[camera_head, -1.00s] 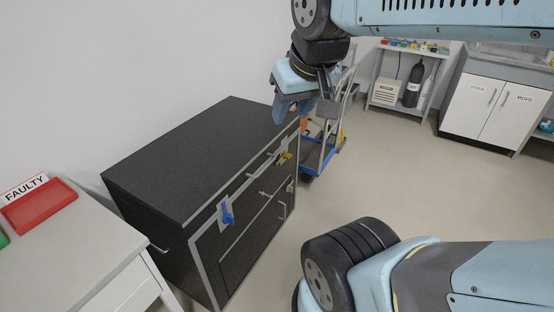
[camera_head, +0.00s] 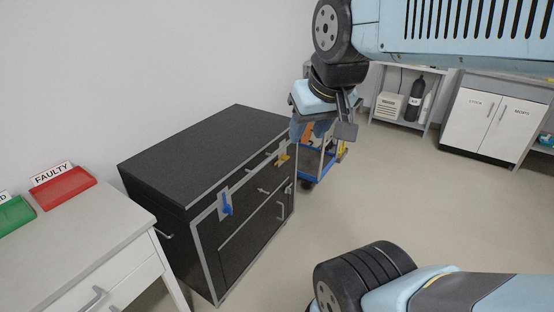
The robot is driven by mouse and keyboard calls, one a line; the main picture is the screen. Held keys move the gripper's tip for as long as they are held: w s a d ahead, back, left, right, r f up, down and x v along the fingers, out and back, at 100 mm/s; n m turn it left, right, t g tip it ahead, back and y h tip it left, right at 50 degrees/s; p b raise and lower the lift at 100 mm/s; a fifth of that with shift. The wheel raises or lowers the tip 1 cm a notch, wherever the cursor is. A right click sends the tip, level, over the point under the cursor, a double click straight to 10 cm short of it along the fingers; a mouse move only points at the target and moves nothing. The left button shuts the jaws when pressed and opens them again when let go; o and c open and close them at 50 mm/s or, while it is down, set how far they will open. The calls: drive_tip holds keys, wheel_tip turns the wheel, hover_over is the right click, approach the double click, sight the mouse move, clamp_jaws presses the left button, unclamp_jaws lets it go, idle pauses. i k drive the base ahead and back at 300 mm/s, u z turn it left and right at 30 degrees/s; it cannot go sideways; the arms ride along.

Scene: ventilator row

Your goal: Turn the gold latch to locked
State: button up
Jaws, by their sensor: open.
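The gold latch (camera_head: 283,159) is on the upper right of the front face of a black cabinet (camera_head: 207,150), near its far corner. A blue latch (camera_head: 227,202) sits on the left part of the same face and hangs roughly upright. My gripper (camera_head: 322,132) is in the air at the far right end of the cabinet, just right of and a little above the gold latch in the picture. It is open, holds nothing visible, and appears apart from the latch. The gold latch is small here, and its exact angle is hard to tell.
A white table (camera_head: 95,240) with a red tray (camera_head: 68,188) marked FAULTY and a green tray (camera_head: 14,214) stands at the left. A blue trolley (camera_head: 314,168) stands behind my gripper. Shelves and white cupboards (camera_head: 490,124) line the back. Open floor lies right of the cabinet.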

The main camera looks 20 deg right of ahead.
sight(284, 157)
drive_tip(key=z, duration=0.15)
drive_tip(key=i, duration=0.95)
drive_tip(key=u, duration=0.1)
